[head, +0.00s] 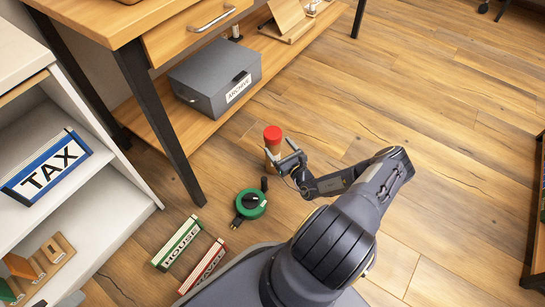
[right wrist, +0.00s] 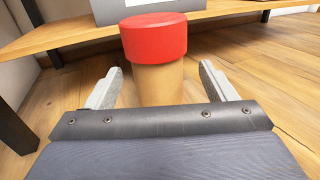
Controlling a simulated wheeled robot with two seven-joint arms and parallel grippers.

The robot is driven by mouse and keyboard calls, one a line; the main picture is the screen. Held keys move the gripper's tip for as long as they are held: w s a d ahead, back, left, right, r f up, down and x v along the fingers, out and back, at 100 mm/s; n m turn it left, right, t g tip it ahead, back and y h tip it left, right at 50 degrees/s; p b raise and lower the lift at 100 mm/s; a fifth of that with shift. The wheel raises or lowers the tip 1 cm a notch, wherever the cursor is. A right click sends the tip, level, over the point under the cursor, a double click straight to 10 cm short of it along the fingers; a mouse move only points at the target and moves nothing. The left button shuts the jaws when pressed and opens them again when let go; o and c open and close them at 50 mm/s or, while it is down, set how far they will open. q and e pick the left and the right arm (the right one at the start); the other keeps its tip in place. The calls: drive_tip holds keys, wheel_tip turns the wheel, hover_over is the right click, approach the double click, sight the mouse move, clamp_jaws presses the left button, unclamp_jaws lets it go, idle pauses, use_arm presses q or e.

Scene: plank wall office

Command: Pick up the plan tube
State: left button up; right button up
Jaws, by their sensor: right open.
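The plan tube (head: 273,140) stands upright on the wooden floor, a tan cylinder with a red cap. In the right wrist view the tube (right wrist: 158,84) stands ahead, between the lines of the two fingers, with its red cap above them. My right gripper (head: 286,162) is open, its fingers at the tube's near side. In the right wrist view the gripper (right wrist: 155,88) shows one finger on each side of the tube, with gaps on both sides. The tube's lower part is hidden by my gripper. My left gripper is not in view.
A grey archive box (head: 213,82) sits on the desk's low shelf (head: 262,48) behind the tube. A green reel (head: 251,203) lies left of my gripper. Two binders, HOUSE (head: 180,243) and TAXES (head: 203,266), lie nearer. A white shelf unit (head: 92,215) stands left. Floor to the right is clear.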

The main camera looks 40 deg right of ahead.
drive_tip(key=w+b, duration=0.2)
drive_tip(key=w, duration=0.2)
drive_tip(key=shift+w+d+r, duration=0.1)
drive_tip(key=shift+w+r, duration=0.05)
drive_tip(key=shift+w, duration=0.1)
clamp_jaws()
